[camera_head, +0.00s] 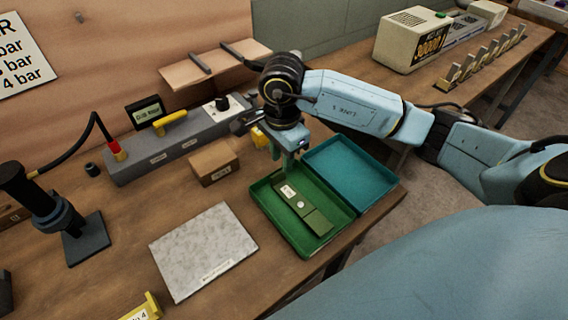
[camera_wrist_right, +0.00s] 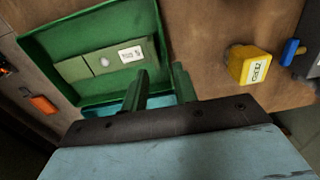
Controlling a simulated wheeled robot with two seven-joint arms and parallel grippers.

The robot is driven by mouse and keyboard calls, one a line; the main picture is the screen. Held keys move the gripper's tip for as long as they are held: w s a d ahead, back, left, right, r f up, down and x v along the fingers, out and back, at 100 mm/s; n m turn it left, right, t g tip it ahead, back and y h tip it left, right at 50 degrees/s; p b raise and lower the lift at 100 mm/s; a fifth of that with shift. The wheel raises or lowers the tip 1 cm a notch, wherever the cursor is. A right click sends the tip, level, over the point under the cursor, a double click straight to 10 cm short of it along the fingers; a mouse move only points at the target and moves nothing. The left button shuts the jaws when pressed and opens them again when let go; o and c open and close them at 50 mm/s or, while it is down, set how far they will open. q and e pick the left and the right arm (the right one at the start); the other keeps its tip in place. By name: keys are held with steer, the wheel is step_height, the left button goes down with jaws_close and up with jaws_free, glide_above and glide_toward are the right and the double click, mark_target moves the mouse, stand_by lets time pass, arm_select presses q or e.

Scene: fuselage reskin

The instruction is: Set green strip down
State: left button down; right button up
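The green strip (camera_head: 306,209) lies flat in the green tray (camera_head: 262,212), with a white label near one end and a small round spot near its middle. In the right wrist view the strip (camera_wrist_right: 78,69) also lies inside the tray (camera_wrist_right: 38,57). My right gripper (camera_head: 287,165) is above the tray's back edge, apart from the strip. In the right wrist view its two green fingers (camera_wrist_right: 160,72) are apart with nothing between them. My left gripper is not in view.
A teal tray (camera_head: 352,172) adjoins the green tray on the right. A small cardboard box (camera_head: 214,163) stands left of it, and a grey plate (camera_head: 203,250) lies in front. A yellow labelled block (camera_wrist_right: 250,66) is beside the tray. The bench front edge is close.

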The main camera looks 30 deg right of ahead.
step_height(320, 180, up, 10)
steer(key=shift+s, duration=0.25)
steer(key=shift+f, duration=0.1)
